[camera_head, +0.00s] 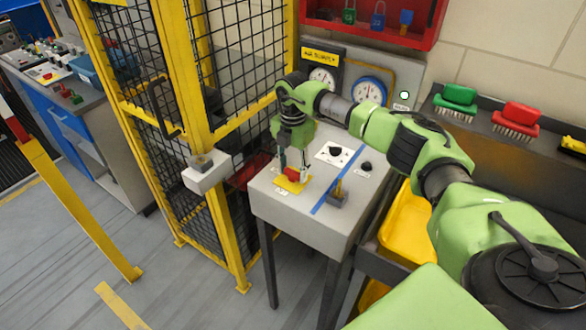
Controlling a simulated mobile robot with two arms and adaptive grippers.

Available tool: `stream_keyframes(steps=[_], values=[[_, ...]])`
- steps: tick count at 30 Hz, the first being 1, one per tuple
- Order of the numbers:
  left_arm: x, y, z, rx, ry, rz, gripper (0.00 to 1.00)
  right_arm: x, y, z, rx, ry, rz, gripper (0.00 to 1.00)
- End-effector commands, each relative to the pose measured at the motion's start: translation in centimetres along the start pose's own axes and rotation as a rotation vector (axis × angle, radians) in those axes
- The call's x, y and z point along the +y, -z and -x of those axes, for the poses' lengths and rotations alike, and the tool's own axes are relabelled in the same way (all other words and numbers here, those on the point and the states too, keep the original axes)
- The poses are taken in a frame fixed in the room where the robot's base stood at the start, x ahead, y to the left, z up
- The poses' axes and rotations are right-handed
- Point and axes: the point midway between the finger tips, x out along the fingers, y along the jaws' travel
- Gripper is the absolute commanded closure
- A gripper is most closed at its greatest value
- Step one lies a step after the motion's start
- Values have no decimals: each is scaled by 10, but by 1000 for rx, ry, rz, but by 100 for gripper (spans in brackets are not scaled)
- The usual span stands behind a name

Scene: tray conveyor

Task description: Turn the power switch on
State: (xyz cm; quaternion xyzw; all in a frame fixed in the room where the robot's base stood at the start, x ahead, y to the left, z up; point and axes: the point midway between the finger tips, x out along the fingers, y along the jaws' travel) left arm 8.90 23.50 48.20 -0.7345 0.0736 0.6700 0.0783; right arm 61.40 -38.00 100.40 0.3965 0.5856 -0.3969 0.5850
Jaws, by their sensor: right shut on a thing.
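A red switch knob (293,174) sits on a yellow plate (288,186) near the left front of a grey control table (304,219). My right gripper (292,166) points down over this knob, with its fingertips at the knob's sides. It is shut on the red knob, and the fingers hide part of it. The knob's exact angle is too small to tell, and its label is unreadable. My left gripper is out of view.
A yellow mesh cage (196,70) stands close on the left.

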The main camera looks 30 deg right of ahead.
Motion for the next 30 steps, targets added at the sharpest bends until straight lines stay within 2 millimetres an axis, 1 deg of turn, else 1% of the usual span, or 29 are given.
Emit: stream_keyframes(steps=[9,10,11,12,20,23,26,29,30], values=[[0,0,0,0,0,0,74,1,-2,2,-3,-5,-6,80],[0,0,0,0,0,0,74,1,-2,2,-3,-5,-6,51],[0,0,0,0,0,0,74,1,-2,2,-3,-5,-6,43],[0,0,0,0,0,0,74,1,-2,2,-3,-5,-5,42],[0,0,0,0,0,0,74,0,-1,1,-1,-2,-3,42],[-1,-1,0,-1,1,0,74,0,-1,4,-1,-2,-3,42],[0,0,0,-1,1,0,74,1,-1,14,-1,-4,-2,42],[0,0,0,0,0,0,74,1,-1,33,-2,-6,-4,42],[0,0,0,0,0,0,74,1,-1,42,-2,-7,-4,42]])
